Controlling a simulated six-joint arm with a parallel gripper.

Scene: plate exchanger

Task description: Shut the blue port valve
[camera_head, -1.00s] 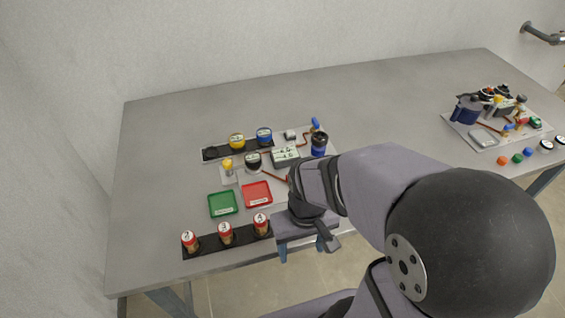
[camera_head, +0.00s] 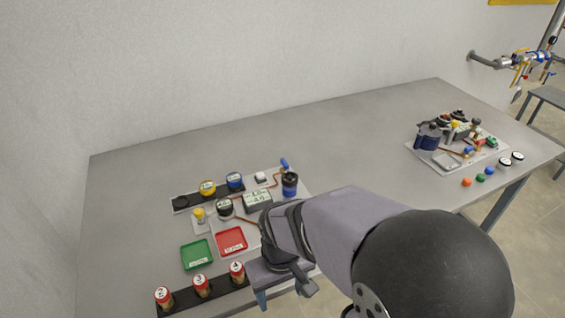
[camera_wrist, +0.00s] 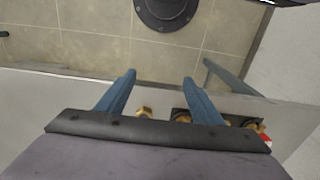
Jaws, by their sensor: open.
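Wall pipework (camera_head: 510,62) with blue and yellow handles shows at the far right in the head view. A small blue handle (camera_head: 285,164) stands on a copper line at the back of the near board, and another small blue part (camera_head: 468,150) is on the right board. I cannot tell which of these is the blue port valve. My gripper (camera_head: 284,293) is over the table's front edge, apart from all of them. In the wrist view its blue fingers (camera_wrist: 159,78) are spread and empty, with floor tiles beyond them.
Near the table's front stand red numbered cans (camera_head: 201,285), a green tray (camera_head: 196,255) and a red tray (camera_head: 231,241). Loose coloured caps (camera_head: 467,182) lie by the right board. The middle of the grey table (camera_head: 330,140) is clear. A grey bench (camera_head: 548,97) stands at far right.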

